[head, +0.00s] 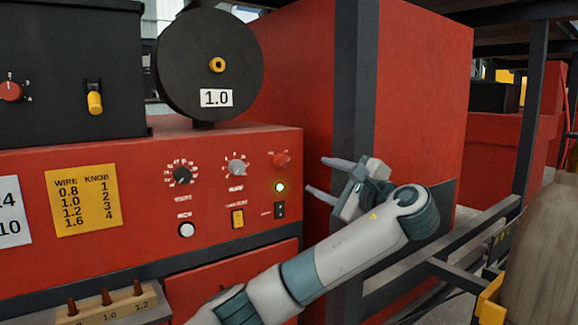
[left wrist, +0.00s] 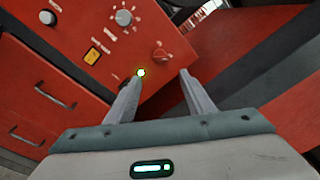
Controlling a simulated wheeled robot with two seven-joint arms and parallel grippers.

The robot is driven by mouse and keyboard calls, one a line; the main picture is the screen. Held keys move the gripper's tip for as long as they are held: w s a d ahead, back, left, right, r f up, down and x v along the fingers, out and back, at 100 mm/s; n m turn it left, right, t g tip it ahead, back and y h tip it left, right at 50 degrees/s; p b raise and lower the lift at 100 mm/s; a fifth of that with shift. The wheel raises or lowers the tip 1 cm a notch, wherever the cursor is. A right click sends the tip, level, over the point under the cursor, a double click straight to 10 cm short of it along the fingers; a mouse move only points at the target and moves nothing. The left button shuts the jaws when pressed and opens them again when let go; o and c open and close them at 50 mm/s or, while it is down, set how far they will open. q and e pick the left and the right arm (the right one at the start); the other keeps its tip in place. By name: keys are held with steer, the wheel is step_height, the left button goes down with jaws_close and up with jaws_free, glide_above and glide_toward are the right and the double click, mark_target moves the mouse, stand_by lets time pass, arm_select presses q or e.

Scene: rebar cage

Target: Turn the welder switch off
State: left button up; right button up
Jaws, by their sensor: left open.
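The red welder front panel (head: 215,250) carries a small black rocker switch (head: 280,211) at its right end. A lit green lamp (head: 280,187) sits just above it, with a red knob (head: 281,159) higher up. My left gripper (head: 315,174) is open and empty, to the right of the lamp and switch, its fingers pointing left. In the left wrist view the lamp (left wrist: 141,73) shows by the left fingertip and the red knob (left wrist: 161,54) beyond the gap. My right gripper is not in view.
A yellow switch (head: 237,218), a grey knob (head: 236,167) and a black knob (head: 181,175) are on the same panel. A black wire spool (head: 205,85) stands on top. A dark post (head: 355,80) and red cabinet (head: 425,90) stand behind my left arm.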

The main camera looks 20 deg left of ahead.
arm_select(q)
steer(key=p, duration=0.7)
glide_toward(286, 163)
steer(key=x, duration=0.7)
steer(key=shift+w+a+r, duration=0.15)
steer(key=shift+w+a, duration=0.1)
steer(key=shift+a, duration=0.1)
steer(key=shift+x, duration=0.85)
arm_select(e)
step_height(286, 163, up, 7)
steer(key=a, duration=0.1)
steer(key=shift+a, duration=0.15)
arm_select(q)
steer(key=shift+c, duration=0.7)
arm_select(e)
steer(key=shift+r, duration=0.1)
arm_select(q)
steer(key=c, duration=0.9)
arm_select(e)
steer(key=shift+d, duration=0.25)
